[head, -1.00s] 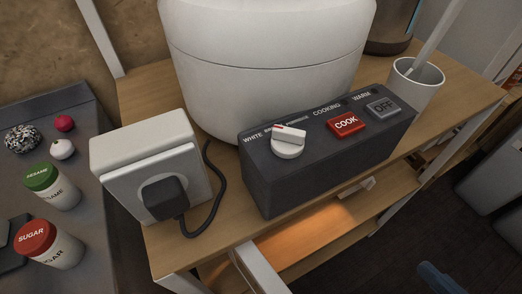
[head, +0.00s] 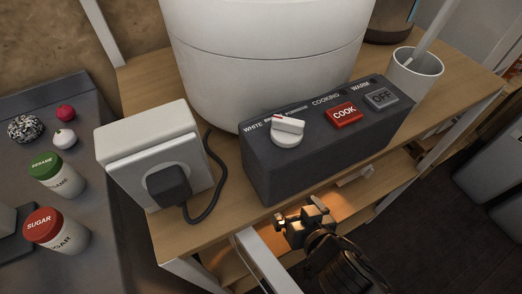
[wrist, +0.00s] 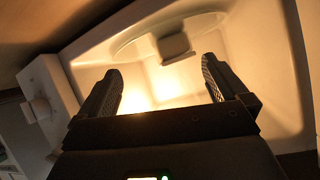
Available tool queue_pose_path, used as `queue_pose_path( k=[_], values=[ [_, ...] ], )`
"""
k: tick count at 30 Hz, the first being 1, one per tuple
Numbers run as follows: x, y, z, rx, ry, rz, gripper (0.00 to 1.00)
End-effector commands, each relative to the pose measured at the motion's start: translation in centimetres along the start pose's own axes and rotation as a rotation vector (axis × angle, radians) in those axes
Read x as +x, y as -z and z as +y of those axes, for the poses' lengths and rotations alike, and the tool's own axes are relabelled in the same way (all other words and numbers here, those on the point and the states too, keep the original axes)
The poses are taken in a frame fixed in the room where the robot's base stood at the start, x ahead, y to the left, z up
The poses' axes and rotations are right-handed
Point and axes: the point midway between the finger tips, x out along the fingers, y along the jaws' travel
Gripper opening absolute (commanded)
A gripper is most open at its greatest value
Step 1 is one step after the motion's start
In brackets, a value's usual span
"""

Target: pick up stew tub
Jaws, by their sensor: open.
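I cannot make out a stew tub for certain in either view. My gripper (head: 303,222) is below the front edge of the wooden shelf, in front of the dark control box. In the wrist view, my gripper (wrist: 163,82) is open, with its two dark fingers apart and nothing between them. Beyond the fingers is a pale, warmly lit hollow with white walls (wrist: 270,50). A small grey-brown block (wrist: 174,47) sits at its far side, under a curved rim. I cannot tell whether this is part of a tub.
The wooden shelf (head: 215,235) holds a white cooker (head: 265,60), a control box (head: 330,155), a socket block (head: 150,145) with a plugged cord, and a white cup (head: 415,80). Sesame (head: 57,175) and sugar (head: 55,232) jars stand on the grey counter at left.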

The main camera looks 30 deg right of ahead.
Motion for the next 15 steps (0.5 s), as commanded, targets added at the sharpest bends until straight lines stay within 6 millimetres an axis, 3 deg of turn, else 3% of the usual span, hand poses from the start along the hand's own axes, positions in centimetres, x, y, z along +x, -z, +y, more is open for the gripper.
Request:
queue_pose_path(
  k=[1,6,15],
  values=[
    [2.1,1.1,-0.7,0.021,-0.021,0.012,1.00],
    [7.0,3.8,-2.1,0.099,-0.104,0.043,1.00],
    [10.0,5.9,-2.9,0.156,-0.161,0.076,1.00]
  ],
)
